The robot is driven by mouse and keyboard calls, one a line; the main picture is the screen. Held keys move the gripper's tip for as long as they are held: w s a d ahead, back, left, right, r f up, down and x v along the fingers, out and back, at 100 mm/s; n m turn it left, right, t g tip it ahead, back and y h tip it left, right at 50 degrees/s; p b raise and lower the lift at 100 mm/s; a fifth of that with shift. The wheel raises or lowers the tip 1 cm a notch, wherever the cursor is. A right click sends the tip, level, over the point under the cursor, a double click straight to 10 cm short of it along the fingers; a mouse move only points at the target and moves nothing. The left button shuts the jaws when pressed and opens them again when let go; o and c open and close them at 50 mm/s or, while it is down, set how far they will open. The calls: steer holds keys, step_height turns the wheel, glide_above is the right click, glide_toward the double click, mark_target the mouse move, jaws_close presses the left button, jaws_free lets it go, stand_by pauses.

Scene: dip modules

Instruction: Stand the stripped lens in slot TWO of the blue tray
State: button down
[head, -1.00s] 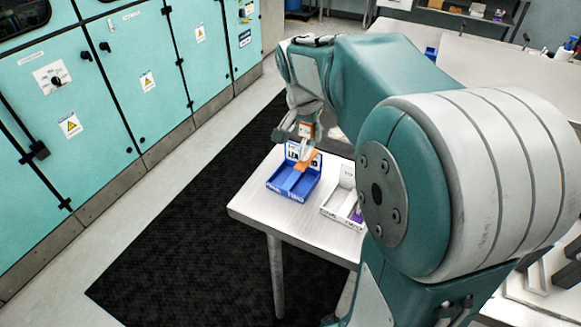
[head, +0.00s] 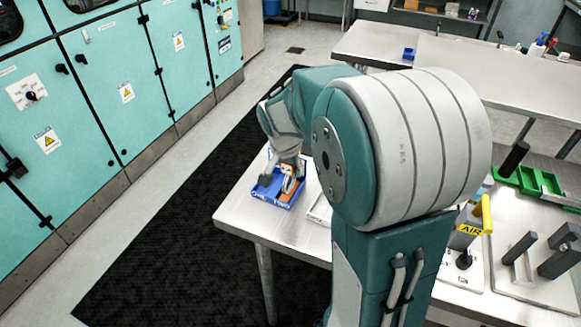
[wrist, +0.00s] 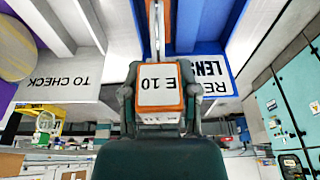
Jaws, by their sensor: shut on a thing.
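My gripper (wrist: 158,92) is shut on an orange-edged module with a white end face marked E 10 (wrist: 159,84), the lens as far as I can tell. A narrow part of it runs away from the jaws. In the head view my gripper (head: 289,175) is at the blue tray (head: 265,197), with the orange piece (head: 288,188) upright at its right part. The blue tray's wall (wrist: 233,48) and its label with LENS show right of the module in the wrist view. Slot numbers and contact with the tray floor cannot be made out.
A white tray marked TO CHECK (wrist: 62,88) stands beside the blue one, with a purple and yellow thing (wrist: 14,45) at its edge. Both are on a metal table (head: 240,217). Green bins (head: 540,181) stand on the bench at right. Teal cabinets (head: 95,85) line the left.

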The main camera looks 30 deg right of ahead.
mark_target(285, 182)
steer(key=shift+c, duration=1.8)
jaws_free()
steer(key=v, duration=1.2)
steer(key=s+a+n+t+y, duration=0.1)
steer(key=s+a+n+t, duration=0.1)
steer(key=s+a+n, duration=0.3)
steer(key=s+a+f+n+t+y, duration=0.1)
steer(key=s+a+n, duration=0.4)
steer(key=s, duration=0.7)
steer(key=shift+s+a+n+t+y, duration=0.2)
steer(key=shift+s+n+t+y, duration=0.1)
steer(key=shift+n+t, duration=0.15)
steer(key=shift+w, duration=0.1)
